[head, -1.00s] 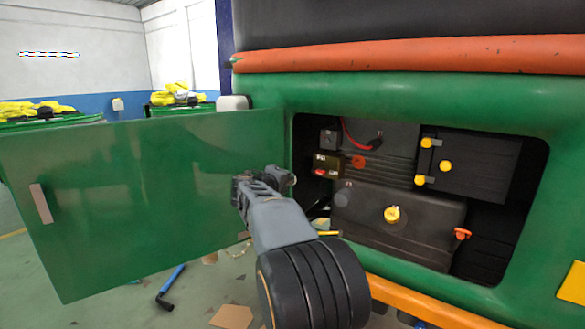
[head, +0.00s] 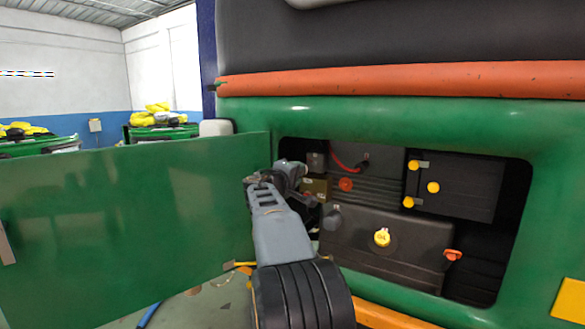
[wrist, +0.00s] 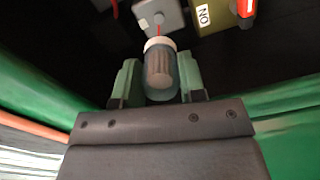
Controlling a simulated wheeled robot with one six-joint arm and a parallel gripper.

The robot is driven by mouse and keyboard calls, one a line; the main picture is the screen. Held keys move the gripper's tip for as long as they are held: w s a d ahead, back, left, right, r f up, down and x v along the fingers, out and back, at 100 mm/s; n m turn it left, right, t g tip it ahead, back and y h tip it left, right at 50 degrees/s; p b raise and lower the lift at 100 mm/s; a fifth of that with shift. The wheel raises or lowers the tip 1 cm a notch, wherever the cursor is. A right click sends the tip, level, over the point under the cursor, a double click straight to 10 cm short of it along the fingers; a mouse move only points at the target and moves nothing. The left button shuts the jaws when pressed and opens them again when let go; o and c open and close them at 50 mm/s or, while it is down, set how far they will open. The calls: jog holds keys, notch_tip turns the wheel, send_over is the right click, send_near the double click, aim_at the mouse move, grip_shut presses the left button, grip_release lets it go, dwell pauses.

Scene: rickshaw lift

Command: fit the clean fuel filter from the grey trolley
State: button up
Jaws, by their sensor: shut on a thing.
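The fuel filter (wrist: 160,72), a clear cylinder with a pale cap and a pleated core, is held between the two green fingers of my gripper (wrist: 160,82) in the wrist view. My gripper (head: 284,180) is at the left edge of the open engine bay in the head view; the filter is hard to make out there. Just beyond the cap in the wrist view is a grey block (wrist: 158,14) with a round fitting and a red line. The gap between cap and block looks small; I cannot tell whether they touch. The grey trolley is not in view.
A green door (head: 130,215) stands open left of the bay. An olive box (head: 316,188) sits below the grey block (head: 316,162). A black tank with a yellow cap (head: 382,237) fills the lower bay. An orange bar (head: 395,317) runs below.

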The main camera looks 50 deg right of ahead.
jog(key=n+p, duration=0.2)
jog(key=p, duration=0.2)
jog(key=n+p, duration=0.3)
jog(key=p, duration=0.1)
jog(key=shift+a+r, duration=0.1)
jog(key=shift+r, duration=0.25)
jog(key=n+p, duration=0.5)
jog(key=p, duration=0.5)
jog(key=shift+n, duration=0.3)
jog(key=n+p, duration=0.2)
jog(key=n, duration=0.1)
jog(key=d, duration=0.1)
jog(key=d+b, duration=0.1)
jog(key=d+f+n, duration=0.1)
jog(key=shift+w+d+b, duration=0.25)
jog(key=shift+w+b, duration=0.05)
jog(key=shift+w, duration=0.1)
jog(key=shift+r+x, duration=0.2)
jog(key=shift+x, duration=1.55)
jog(key=shift+s+r+b, duration=0.15)
jog(key=shift+b, duration=0.45)
jog(key=shift+d+b, duration=0.2)
jog(key=shift+b, duration=0.5)
jog(key=shift+d, duration=0.3)
